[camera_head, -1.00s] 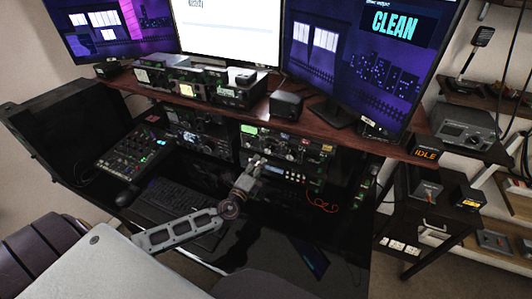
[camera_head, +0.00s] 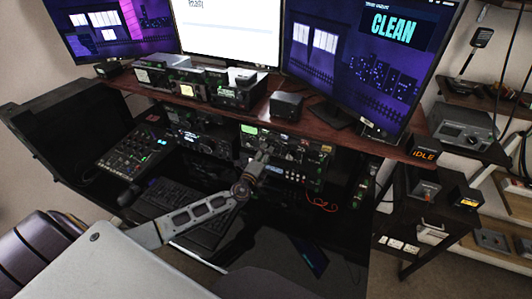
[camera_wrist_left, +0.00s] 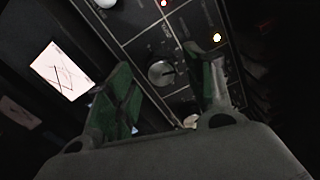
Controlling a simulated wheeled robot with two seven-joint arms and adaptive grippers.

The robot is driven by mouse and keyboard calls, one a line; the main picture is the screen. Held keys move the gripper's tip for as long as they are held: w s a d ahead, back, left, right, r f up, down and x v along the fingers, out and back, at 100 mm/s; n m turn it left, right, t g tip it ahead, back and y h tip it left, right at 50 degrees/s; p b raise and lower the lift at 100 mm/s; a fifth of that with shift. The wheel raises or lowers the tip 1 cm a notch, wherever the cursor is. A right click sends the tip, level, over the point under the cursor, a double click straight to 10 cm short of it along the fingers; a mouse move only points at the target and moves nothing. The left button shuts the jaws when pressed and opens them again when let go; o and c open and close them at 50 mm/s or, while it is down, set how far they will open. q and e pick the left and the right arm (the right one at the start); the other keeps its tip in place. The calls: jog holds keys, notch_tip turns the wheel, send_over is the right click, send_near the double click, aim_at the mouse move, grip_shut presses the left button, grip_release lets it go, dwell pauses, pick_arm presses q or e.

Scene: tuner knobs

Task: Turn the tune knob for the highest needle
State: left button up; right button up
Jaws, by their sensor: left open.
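My left gripper (camera_head: 262,155) reaches up to the front of the radio unit (camera_head: 310,152) under the wooden shelf. In the left wrist view its two green-padded fingers (camera_wrist_left: 163,88) are spread apart and empty. A round dark knob with a light pointer mark (camera_wrist_left: 161,73) shows on the panel beyond them, in the gap between the fingers; I cannot tell how near it is. Its label is too small to read. A lit white meter with crossing dark lines (camera_wrist_left: 62,70) is left of the fingers. A second, dimmer meter (camera_wrist_left: 18,118) sits lower left. My right gripper is not in view.
Red (camera_wrist_left: 163,3) and white (camera_wrist_left: 216,37) lights show on the panel. Monitors stand above the wooden shelf (camera_head: 345,140); one reads "CLEAN". A small box reads "IDLE" (camera_head: 424,154). A mixer (camera_head: 133,152) and keyboard (camera_head: 180,203) lie left of my gripper.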

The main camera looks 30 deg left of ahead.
pick_arm(q)
jog(key=shift+w, duration=0.8)
jog(key=c, duration=1)
